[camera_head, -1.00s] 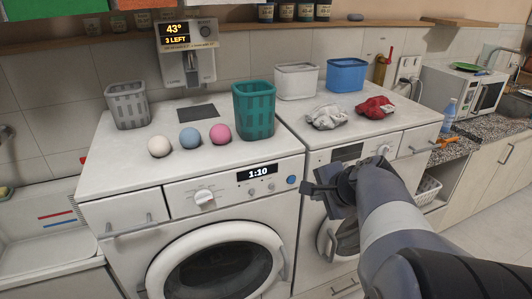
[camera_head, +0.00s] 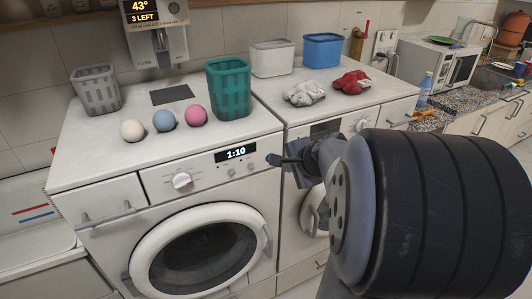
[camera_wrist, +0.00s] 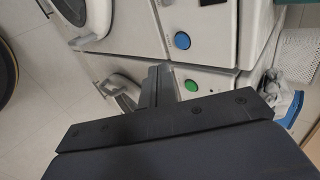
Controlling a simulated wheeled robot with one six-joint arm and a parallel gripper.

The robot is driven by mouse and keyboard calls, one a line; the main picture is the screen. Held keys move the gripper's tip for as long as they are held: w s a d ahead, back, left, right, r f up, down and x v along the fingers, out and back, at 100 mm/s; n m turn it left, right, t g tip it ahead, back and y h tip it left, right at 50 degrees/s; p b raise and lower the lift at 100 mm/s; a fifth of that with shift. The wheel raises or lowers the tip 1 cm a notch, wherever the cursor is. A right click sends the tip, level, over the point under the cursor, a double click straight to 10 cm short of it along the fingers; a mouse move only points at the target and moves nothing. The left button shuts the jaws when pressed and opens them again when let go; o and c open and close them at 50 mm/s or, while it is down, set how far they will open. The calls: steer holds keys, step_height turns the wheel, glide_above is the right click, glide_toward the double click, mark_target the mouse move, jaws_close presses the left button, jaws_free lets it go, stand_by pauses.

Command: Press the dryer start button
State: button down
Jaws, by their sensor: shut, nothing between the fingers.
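The left machine (camera_head: 160,185) has a 1:10 display (camera_head: 236,153), a round knob and a blue button (camera_head: 270,160) at the right end of its panel. The blue button also shows in the wrist view (camera_wrist: 182,40). My gripper (camera_head: 284,162) is shut and empty, its tip just right of the blue button in the head view; contact cannot be told. In the wrist view its fingers (camera_wrist: 160,82) point toward the panels, below the blue button in the picture. A green button (camera_wrist: 191,85) sits on the neighbouring machine, right of the fingers; my arm hides it in the head view.
A grey basket (camera_head: 97,92), a teal basket (camera_head: 229,90) and three balls stand on the left machine. White and blue bins and two cloth heaps (camera_head: 304,93) lie on the right machine. My arm covers much of the right machine's front.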

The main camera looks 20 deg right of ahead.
steer(key=w+f+p, duration=0.1)
steer(key=w+f, duration=0.1)
steer(key=w, duration=0.4)
steer(key=shift+w+f, duration=0.25)
steer(key=shift+w, duration=0.15)
steer(key=shift+a, duration=0.1)
